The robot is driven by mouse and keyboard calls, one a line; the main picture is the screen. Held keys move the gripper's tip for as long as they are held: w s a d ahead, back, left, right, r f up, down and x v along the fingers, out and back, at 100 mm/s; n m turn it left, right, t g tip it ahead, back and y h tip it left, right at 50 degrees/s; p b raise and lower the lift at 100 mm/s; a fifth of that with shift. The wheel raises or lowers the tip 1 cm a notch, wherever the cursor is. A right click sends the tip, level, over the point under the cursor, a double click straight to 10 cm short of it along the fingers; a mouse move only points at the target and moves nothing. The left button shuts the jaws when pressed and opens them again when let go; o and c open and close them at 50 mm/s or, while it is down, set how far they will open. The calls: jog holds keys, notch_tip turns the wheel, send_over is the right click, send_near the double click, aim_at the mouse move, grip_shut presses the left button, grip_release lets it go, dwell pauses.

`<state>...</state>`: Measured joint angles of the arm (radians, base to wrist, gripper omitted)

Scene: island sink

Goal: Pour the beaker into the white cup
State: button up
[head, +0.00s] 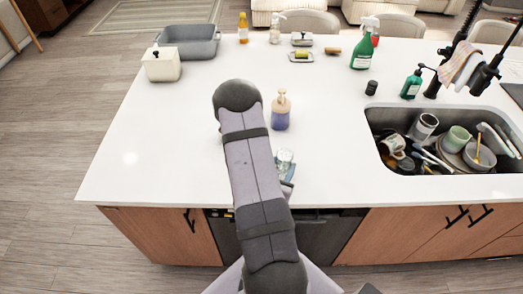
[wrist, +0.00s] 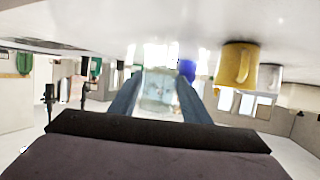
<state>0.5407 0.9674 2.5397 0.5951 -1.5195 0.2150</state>
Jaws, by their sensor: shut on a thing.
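A clear glass beaker (wrist: 158,92) is between the two blue fingers of my gripper (wrist: 160,100) in the wrist view, and the gripper is shut on it. The beaker also shows in the head view (head: 285,158), beside my arm near the counter's front. The wrist picture is upside down, with the counter at its top. There a white cup (wrist: 270,77) stands on the counter to the right, partly behind a yellow mug (wrist: 236,65), both apart from the beaker. My arm hides both cups in the head view. I cannot tell how full the beaker is.
A soap pump bottle (head: 281,112) with a purple-blue body stands just behind the beaker. The sink (head: 375,120) at right holds several dishes. A green spray bottle (head: 364,48), grey basin (head: 205,48) and white container (head: 161,65) stand farther back. The counter's left is clear.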

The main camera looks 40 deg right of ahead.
jog(key=shift+w+d, duration=0.35)
jog(key=shift+w, duration=0.25)
jog(key=shift+m, duration=0.3)
jog(key=w+b, duration=0.1)
jog(key=w, duration=0.2)
jog(key=w+d+r+b, duration=0.1)
jog(key=w, duration=0.3)
jog(key=w+d+b, duration=0.1)
jog(key=w, duration=0.2)
jog(key=shift+w+r+b, duration=0.15)
jog(key=shift+r+b, duration=0.2)
jog(key=shift+r, duration=0.05)
jog(key=w+a+r+b, duration=0.1)
jog(key=w+r, duration=0.1)
jog(key=w, duration=0.3)
jog(key=w+a+r+b, duration=0.1)
jog(key=w+a, duration=0.1)
jog(key=w, duration=0.4)
jog(key=shift+a+r+n, duration=0.3)
jog(key=shift+r+n, duration=0.05)
jog(key=shift+n, duration=0.05)
jog(key=shift+f, duration=0.15)
jog(key=shift+s+d+f+n, duration=0.1)
jog(key=shift+f+n, duration=0.15)
jog(key=shift+n, duration=0.15)
jog(key=shift+f+g+h, duration=0.2)
jog(key=shift+g+h, duration=0.1)
